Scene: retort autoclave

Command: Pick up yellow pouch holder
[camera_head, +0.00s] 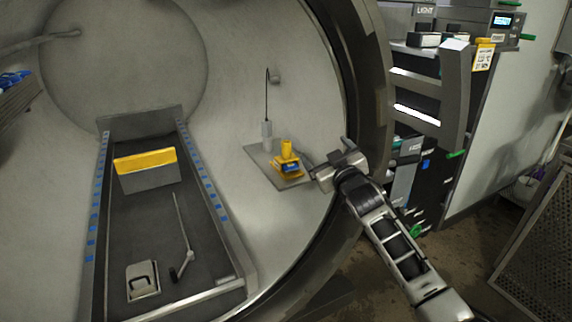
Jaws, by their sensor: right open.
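The yellow pouch holder (286,160) stands upright on a small grey shelf (262,158) on the right inner wall of the autoclave chamber. It has a yellow upright top, a yellow base and a dark blue part at the front. My right gripper (316,172) reaches in from the right past the chamber rim. Its open jaws point left, just to the right of the holder. A small gap seems to lie between them, though contact is hard to judge from this angle. My left gripper is not in view.
A grey cylinder (267,135) with a thin cable stands behind the holder. The round chamber rim (362,120) is close to my right arm. A rail bed (150,225) at left carries a yellow-topped grey block (146,170). A control cabinet (500,130) stands right.

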